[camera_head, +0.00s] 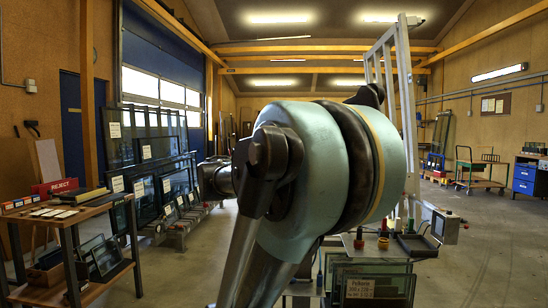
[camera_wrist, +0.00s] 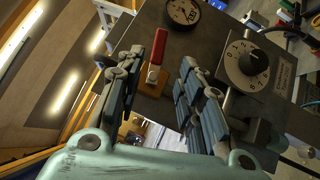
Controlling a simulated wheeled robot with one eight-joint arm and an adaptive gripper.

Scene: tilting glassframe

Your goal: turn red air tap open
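The red air tap (camera_wrist: 158,46) shows in the wrist view as a red lever on a small metal body, mounted on a dark grey panel (camera_wrist: 136,35). Its lever points up in the picture. My gripper (camera_wrist: 160,68) is open, with one finger left of the tap and the other to its right. The lower end of the tap lies between the fingertips in the picture; I see no clear contact, and the depth gap is hard to judge. In the head view my own arm fills the middle and hides the gripper and the tap.
A round gauge (camera_wrist: 183,11) sits above the tap and a dial knob (camera_wrist: 247,64) to its right, close to the right finger. In the head view, a wooden rack (camera_head: 68,222) stands left, glass panes (camera_head: 372,283) stand low in front, and floor (camera_head: 490,250) is free at right.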

